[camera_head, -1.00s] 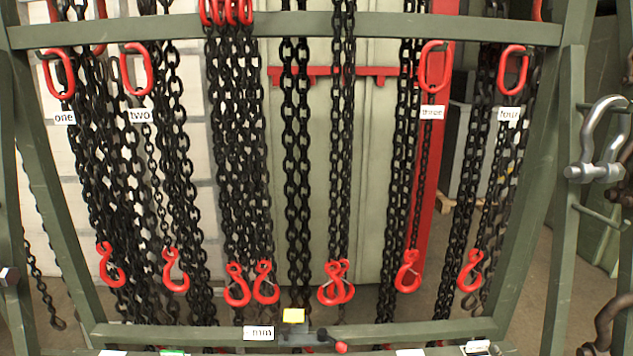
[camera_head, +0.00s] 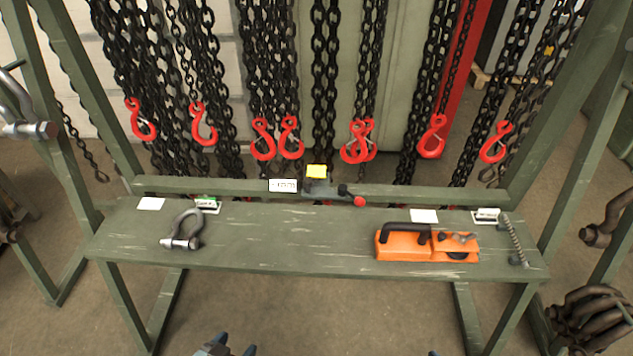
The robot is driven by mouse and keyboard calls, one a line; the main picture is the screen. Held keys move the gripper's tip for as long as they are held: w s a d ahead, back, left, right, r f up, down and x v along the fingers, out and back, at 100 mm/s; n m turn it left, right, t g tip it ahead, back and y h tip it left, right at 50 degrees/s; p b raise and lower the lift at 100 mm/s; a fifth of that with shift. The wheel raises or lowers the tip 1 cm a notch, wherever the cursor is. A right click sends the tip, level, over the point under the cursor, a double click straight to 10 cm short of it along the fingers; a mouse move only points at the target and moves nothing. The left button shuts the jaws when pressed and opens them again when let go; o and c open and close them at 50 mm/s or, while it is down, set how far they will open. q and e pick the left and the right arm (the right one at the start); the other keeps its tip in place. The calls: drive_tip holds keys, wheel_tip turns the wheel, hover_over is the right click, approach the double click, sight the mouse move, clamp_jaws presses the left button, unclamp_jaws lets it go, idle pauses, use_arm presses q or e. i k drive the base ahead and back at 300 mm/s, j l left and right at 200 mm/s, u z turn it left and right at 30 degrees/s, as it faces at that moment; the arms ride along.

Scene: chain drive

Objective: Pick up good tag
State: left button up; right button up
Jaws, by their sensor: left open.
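Several small tags lie on the green bench, and their print is too small to read, so I cannot tell for sure which is the good tag. A tag with a green band (camera_head: 207,202) lies at the back left of the bench, behind a grey shackle (camera_head: 186,230). Beside it lies a plain white tag (camera_head: 150,203). Two more are at the back right: a white tag (camera_head: 424,215) and a dark-printed tag (camera_head: 487,215). My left gripper (camera_head: 237,343) is open and empty at the bottom edge, in front of the bench. Only a tip of my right gripper (camera_head: 433,353) shows.
The green bench (camera_head: 290,240) also holds an orange tool (camera_head: 427,243) and a spring-like rod (camera_head: 514,243). A yellow tag (camera_head: 316,171) and a white label (camera_head: 283,185) are on the rail behind. Chains with red hooks (camera_head: 355,141) hang above. The bench's middle is clear.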

sight(211, 204)
drive_tip(key=i+j, duration=0.45)
drive_tip(key=j, duration=0.15)
drive_tip(key=i+j+u, duration=0.15)
drive_tip(key=i+j, duration=0.25)
drive_tip(key=j, duration=0.2)
